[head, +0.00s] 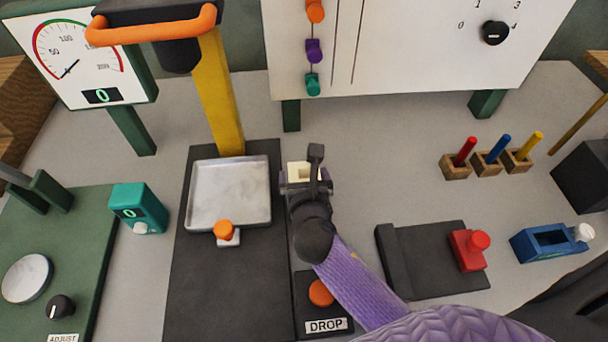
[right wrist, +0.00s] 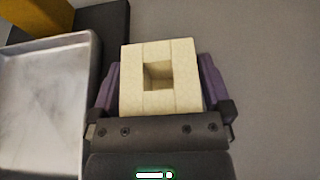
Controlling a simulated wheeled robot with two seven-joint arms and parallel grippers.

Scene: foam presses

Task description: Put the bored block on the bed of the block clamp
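The bored block (head: 299,170) is cream-coloured with a square hole, and sits just right of the press's metal tray. My right gripper (head: 306,180) is around it; in the right wrist view the purple fingers press on both sides of the block (right wrist: 160,82), with the hole facing the camera. I cannot tell how high the block is above the table. What looks like the block clamp, a dark bed (head: 425,262) with a raised left wall and a red clamp part (head: 469,251), stands to the right, its bed empty. My left gripper is not in view.
The metal tray (head: 205,195) and yellow press column (head: 219,95) stand left of the gripper. A DROP button (head: 320,293) lies below. Several coloured pegs in wooden blocks (head: 490,160) and a blue frame (head: 548,243) are at right. Table between gripper and pegs is clear.

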